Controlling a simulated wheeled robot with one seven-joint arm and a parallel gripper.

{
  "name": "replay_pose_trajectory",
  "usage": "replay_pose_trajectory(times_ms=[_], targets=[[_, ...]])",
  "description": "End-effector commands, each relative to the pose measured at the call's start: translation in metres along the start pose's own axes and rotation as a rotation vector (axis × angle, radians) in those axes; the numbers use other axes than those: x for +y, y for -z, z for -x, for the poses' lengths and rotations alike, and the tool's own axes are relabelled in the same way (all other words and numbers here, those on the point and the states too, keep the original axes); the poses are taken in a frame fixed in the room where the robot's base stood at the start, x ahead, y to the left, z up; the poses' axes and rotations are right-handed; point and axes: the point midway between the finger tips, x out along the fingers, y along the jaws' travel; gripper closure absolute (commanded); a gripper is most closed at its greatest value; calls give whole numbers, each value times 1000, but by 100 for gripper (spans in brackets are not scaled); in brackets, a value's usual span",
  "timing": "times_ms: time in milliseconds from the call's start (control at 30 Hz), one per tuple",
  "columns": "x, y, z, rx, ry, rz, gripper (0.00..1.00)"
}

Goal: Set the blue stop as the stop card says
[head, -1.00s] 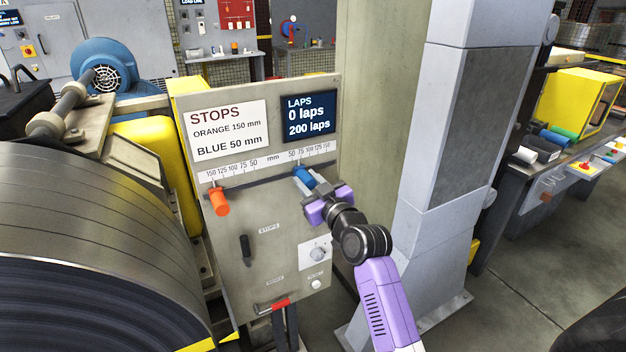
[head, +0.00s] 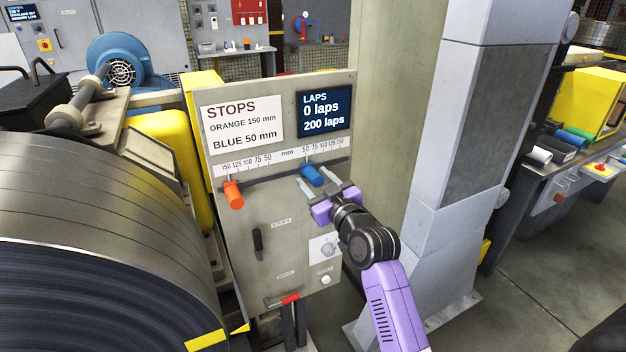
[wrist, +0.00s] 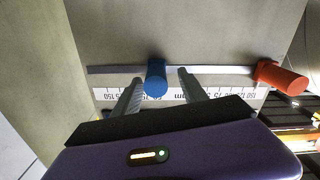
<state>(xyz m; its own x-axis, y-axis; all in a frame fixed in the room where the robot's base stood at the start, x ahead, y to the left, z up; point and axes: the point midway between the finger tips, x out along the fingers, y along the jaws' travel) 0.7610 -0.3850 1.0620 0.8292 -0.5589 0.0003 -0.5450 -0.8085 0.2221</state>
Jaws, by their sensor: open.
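The stop card (head: 242,122) reads orange 150 mm, blue 50 mm. The orange stop (head: 234,196) sits near the 150 end of the left half. My gripper (head: 319,181) is open, with one finger on each side of the blue stop. In the wrist view, the blue stop (wrist: 156,78) stands between the two spread fingers (wrist: 158,80), with a gap on both sides.
A laps display (head: 324,111) reads 0 laps and 200 laps. Below the scale are a black handle (head: 258,241), a knob (head: 327,249) and a red lever (head: 289,299). A large steel coil (head: 95,235) is at left; a grey column (head: 450,150) stands at right.

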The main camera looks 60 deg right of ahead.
Motion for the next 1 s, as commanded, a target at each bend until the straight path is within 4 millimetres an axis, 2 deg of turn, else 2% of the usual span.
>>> replay_pose_trajectory(times_ms=[200,400,567,1000], targets=[[-1,-3,37,-1,1,0,50],[-2,-1,62,0,1,0,50],[-1,0,68,1,2,0,50],[-1,0,68,0,2,0,50]])
